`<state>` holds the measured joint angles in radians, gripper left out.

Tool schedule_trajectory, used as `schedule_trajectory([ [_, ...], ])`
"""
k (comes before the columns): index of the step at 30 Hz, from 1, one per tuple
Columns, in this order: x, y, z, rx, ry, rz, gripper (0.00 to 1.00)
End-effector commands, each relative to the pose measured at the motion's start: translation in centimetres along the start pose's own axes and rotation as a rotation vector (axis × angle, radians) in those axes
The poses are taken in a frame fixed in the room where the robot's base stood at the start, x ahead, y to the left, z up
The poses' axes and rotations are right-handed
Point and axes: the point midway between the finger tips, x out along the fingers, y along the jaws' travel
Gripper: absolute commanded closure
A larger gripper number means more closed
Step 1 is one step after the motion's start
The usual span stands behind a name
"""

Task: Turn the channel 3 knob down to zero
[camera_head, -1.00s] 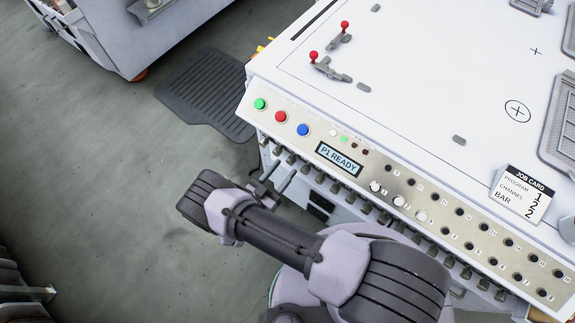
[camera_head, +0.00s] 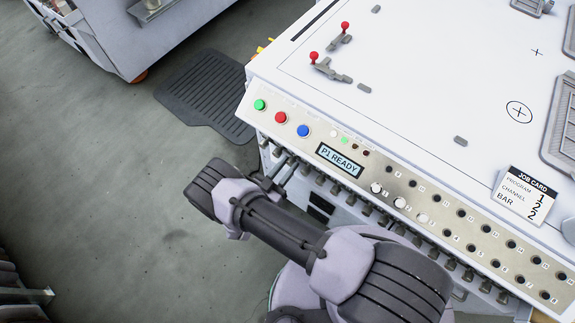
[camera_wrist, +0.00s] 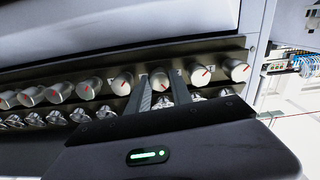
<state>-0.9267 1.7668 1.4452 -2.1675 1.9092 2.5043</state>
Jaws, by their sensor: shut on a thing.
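A row of silver knobs with red pointer marks runs along the panel's front, under the top edge, in the wrist view. My gripper (camera_wrist: 160,92) is shut on the third knob from the right end (camera_wrist: 159,79), with one dark finger on each side. Channel numbers are not readable there. The held knob's pointer is partly in view, but its exact setting is hard to read. In the head view my gripper (camera_head: 281,168) reaches the left part of the knob row (camera_head: 337,188); the held knob is hidden there.
Neighbouring knobs sit close on both sides, such as one to the right (camera_wrist: 199,75). A second row of fittings (camera_wrist: 82,115) lies just below. The console top carries a display (camera_head: 339,160), coloured buttons (camera_head: 280,117) and a job card (camera_head: 523,197). Floor at the left is open.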

Motion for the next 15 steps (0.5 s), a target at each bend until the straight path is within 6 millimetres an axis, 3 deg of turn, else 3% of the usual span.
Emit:
schedule_trajectory([
  [8,-0.01,-0.01,0.09,-0.099,0.0,0.0,1.0],
  [15,-0.02,-0.05,0.1,-0.299,0.0,0.0,1.0],
])
